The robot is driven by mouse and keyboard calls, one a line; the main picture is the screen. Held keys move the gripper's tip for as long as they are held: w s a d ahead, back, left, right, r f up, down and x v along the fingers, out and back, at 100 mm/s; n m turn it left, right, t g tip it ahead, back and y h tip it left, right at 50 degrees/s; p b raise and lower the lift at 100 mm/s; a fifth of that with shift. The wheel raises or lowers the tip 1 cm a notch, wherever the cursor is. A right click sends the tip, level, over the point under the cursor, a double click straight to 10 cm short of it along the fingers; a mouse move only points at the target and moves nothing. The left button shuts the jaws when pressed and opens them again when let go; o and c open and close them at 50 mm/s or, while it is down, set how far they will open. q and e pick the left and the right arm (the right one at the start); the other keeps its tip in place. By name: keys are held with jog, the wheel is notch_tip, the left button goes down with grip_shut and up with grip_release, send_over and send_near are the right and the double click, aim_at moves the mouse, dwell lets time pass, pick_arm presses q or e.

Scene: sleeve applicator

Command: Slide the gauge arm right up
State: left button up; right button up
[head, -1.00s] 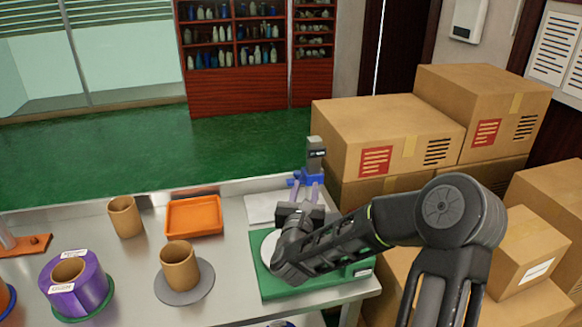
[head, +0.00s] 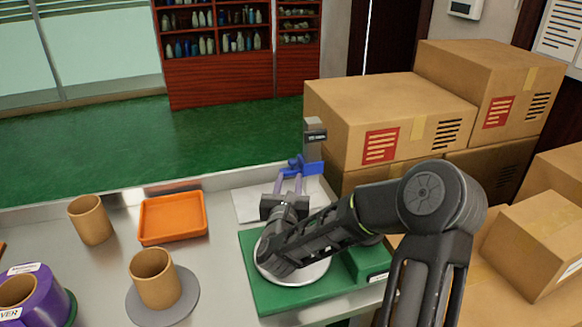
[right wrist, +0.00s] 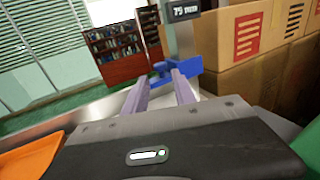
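The gauge is a grey upright post (head: 314,133) with a dark label, at the far edge of the table. A blue gauge arm (head: 312,168) with a blue knob (head: 295,163) sits low on it. My right gripper (head: 289,177) is open, its two purple fingers apart and pointing at the knob. In the right wrist view the fingertips (right wrist: 164,77) are just short of or beside the blue arm (right wrist: 189,65). I cannot tell whether they touch it. My left gripper is out of view.
A green base (head: 262,291) with a white disc lies under my right arm. Cardboard boxes (head: 390,120) stand close behind and right of the post.

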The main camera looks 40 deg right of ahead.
aim_at(292, 164)
jog(key=shift+p+x, duration=0.45)
jog(key=shift+x, duration=3.5)
jog(key=shift+c, duration=0.2)
grip_shut()
